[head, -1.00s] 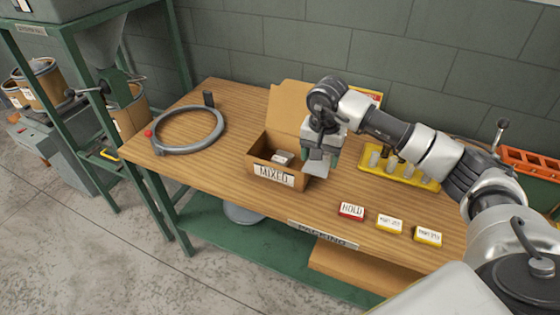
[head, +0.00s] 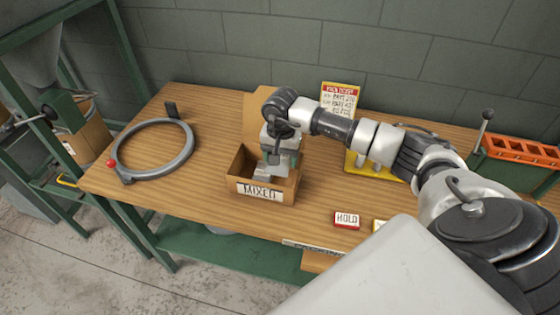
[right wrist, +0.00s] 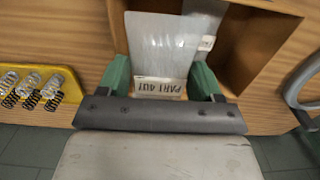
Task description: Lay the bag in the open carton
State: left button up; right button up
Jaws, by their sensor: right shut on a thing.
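The open carton (head: 236,168), brown cardboard with a "MIXED" label on its front, stands on the wooden bench in the head view. Its back flap stands up. My right gripper (head: 275,160) points down into the carton's opening and is shut on the bag. In the right wrist view the clear, greyish bag (right wrist: 162,45) with a "PART" label hangs between the green fingertips (right wrist: 162,82). The carton's inner walls (right wrist: 262,40) surround much of it. Whether the bag touches the carton floor I cannot tell. My left gripper is not in view.
A grey ring (head: 190,150) with a red knob lies at left. A red "HOLD" block (head: 347,220) is at the front. A yellow rack (head: 352,165) and a sign (head: 341,97) stand behind my arm. An orange bin (head: 520,150) is at right.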

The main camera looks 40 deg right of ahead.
notch_tip(320, 180, down, 3)
jog(key=shift+r+p, duration=0.1)
jog(key=shift+p, duration=0.2)
jog(key=shift+f+b, duration=0.35)
jog(key=shift+b, duration=0.1)
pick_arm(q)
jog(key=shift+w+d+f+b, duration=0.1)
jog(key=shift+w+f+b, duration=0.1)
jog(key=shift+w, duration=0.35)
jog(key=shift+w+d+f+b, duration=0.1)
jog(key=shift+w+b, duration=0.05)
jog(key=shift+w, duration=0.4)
pick_arm(e)
jog(key=shift+f, duration=0.3)
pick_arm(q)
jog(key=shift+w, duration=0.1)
pick_arm(e)
jog(key=o, duration=0.7)
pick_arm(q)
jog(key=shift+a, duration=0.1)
